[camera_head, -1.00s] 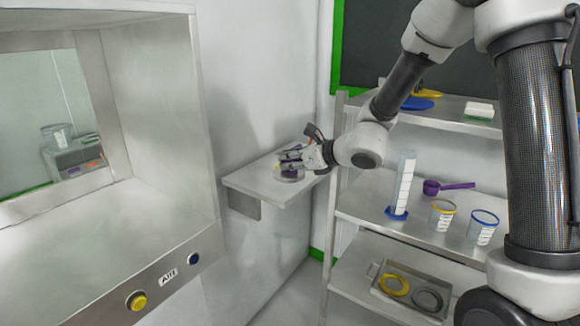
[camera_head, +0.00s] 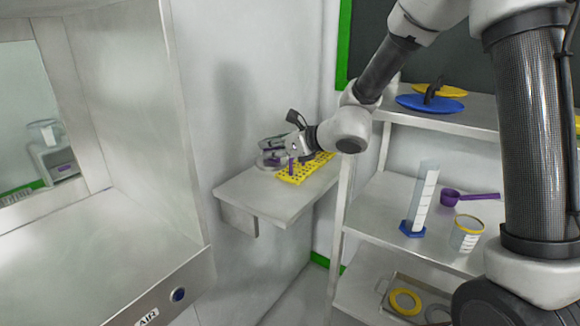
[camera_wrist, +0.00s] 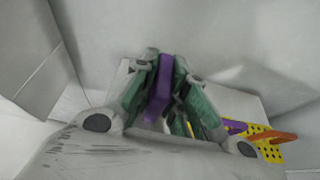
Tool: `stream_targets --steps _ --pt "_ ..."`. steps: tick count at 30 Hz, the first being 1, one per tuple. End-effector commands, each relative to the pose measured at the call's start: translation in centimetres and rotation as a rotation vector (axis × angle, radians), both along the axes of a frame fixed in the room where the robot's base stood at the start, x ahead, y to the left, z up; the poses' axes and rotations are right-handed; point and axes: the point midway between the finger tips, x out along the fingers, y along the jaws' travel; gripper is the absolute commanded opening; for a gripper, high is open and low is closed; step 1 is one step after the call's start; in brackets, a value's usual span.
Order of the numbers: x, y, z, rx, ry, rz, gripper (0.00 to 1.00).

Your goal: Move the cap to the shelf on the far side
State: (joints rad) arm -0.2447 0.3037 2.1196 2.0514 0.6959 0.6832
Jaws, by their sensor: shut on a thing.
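My gripper (camera_wrist: 160,95) is shut on a purple cap (camera_wrist: 158,88), seen edge-on as an upright slab between the green-lined fingers in the wrist view. In the head view my gripper (camera_head: 273,152) is above the back of a small grey wall shelf (camera_head: 262,198). The cap is small and mostly hidden by the fingers there. The wall shelf also shows behind and below the fingers in the wrist view.
A yellow perforated board (camera_head: 290,180) with a purple piece by it lies on the wall shelf. The hatch chamber (camera_head: 110,235) is at left. A rack (camera_head: 375,190) at right holds a cylinder (camera_head: 423,195), a purple scoop (camera_head: 470,195) and a beaker (camera_head: 467,235).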

Motion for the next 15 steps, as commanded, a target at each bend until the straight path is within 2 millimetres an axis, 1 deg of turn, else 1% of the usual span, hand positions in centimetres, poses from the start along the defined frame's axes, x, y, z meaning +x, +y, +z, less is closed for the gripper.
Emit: stream_targets --steps 2,9,13,15 --pt "0.0 0.0 -0.4 0.001 0.002 0.000 0.00" --pt "0.0 0.0 -4.7 0.000 0.005 -0.001 0.00" --pt "0.0 0.0 -6.0 0.002 0.002 0.000 0.00" --pt "0.0 0.0 -6.9 0.000 0.004 0.000 0.00"
